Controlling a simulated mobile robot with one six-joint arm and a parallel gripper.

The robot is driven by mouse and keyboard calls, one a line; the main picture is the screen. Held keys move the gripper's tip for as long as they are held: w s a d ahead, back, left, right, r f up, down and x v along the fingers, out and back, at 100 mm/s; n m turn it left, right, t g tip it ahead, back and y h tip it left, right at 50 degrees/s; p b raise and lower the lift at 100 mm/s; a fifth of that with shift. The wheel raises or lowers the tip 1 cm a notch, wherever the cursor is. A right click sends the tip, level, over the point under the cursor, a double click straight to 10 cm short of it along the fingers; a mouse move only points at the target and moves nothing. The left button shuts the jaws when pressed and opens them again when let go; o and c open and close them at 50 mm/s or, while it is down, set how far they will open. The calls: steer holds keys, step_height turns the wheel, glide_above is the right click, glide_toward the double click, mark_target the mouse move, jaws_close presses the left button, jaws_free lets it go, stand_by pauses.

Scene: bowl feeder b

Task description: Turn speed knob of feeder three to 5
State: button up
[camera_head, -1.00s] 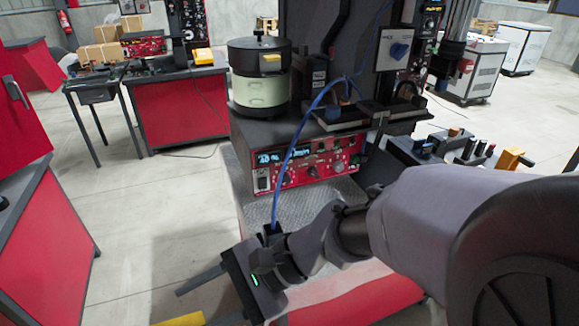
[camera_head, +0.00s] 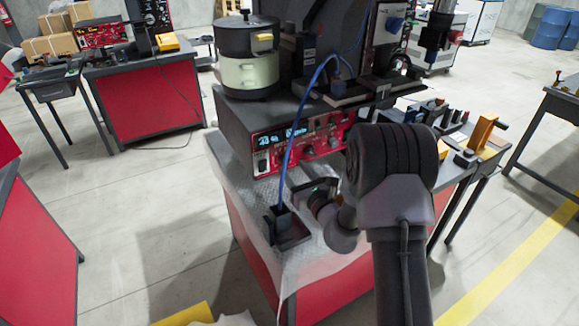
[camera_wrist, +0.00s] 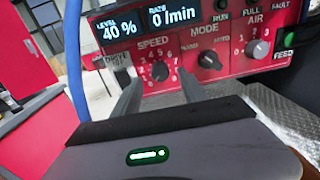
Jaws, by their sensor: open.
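The red control panel (camera_head: 322,147) of the feeder faces my gripper. In the wrist view the black speed knob (camera_wrist: 160,82) sits under the label SPEED, inside a ring of printed numbers. Its pointer is too small to read surely. My gripper (camera_wrist: 159,79) is open, with one finger at each side of the knob in the picture. I cannot tell whether the fingertips reach around it or stop short. In the head view the fingers are hard to make out. The display (camera_wrist: 118,26) reads LEVEL 40 %, and the rate display (camera_wrist: 172,14) reads 0 /min.
The mode knob (camera_wrist: 209,60) and air knob (camera_wrist: 258,49) are to the right. A drive switch (camera_wrist: 122,76) is to the left. A blue cable (camera_head: 290,140) hangs in front of the panel. The feeder bowl (camera_head: 248,60) stands on top.

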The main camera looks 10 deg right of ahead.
mark_target(286, 160)
steer(key=x, duration=0.3)
steer(key=shift+w+a, duration=0.1)
steer(key=shift+w, duration=0.15)
jaws_close()
